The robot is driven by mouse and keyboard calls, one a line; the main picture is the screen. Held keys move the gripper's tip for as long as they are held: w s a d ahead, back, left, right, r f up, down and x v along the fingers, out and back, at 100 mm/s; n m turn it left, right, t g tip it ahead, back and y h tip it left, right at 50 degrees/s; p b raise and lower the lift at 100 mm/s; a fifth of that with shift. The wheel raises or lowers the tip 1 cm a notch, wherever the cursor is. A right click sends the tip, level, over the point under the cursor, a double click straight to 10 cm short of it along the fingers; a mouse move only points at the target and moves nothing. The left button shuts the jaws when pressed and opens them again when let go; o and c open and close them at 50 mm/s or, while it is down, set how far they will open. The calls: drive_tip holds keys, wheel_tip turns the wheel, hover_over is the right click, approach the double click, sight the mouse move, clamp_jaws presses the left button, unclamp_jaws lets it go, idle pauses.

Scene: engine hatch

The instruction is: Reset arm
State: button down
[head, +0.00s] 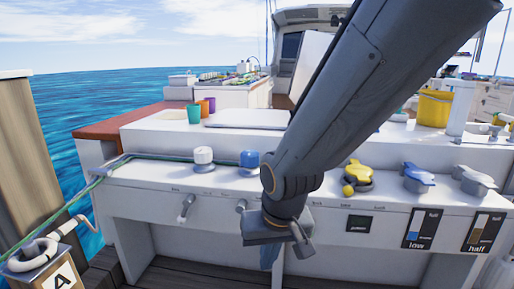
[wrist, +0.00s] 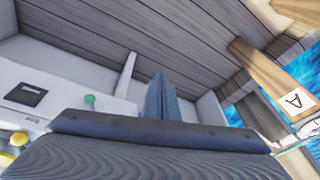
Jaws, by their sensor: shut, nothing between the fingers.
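My arm (head: 335,95) reaches down across the middle of the head view, in front of the white console (head: 150,192). My gripper (head: 270,256) hangs low before the console's front face, pointing down, and is partly hidden by my wrist. In the wrist view, my gripper's blue-grey fingers (wrist: 162,97) are together with nothing held. They point toward the grey plank deck (wrist: 75,38).
The console carries white (head: 203,157) and blue (head: 249,160) knobs, a lever (head: 185,208), and yellow (head: 358,174), blue (head: 418,178) and grey (head: 474,180) caps. My arm hides part of it. A post marked A (head: 58,278) stands at lower left.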

drive_tip(key=s+d+r+n+g+p, duration=0.1)
drive_tip(key=s+d+r+n+g, duration=0.2)
drive_tip(key=s, duration=0.9)
drive_tip(key=d+r+m+h+p, duration=0.1)
drive_tip(key=d+r+m+p, duration=0.4)
drive_tip(key=d+r+p, duration=0.9)
wheel_tip(320, 180, up, 3)
drive_tip(key=p, duration=0.8)
drive_tip(key=shift+r, duration=0.2)
drive_tip(key=shift+s, duration=0.1)
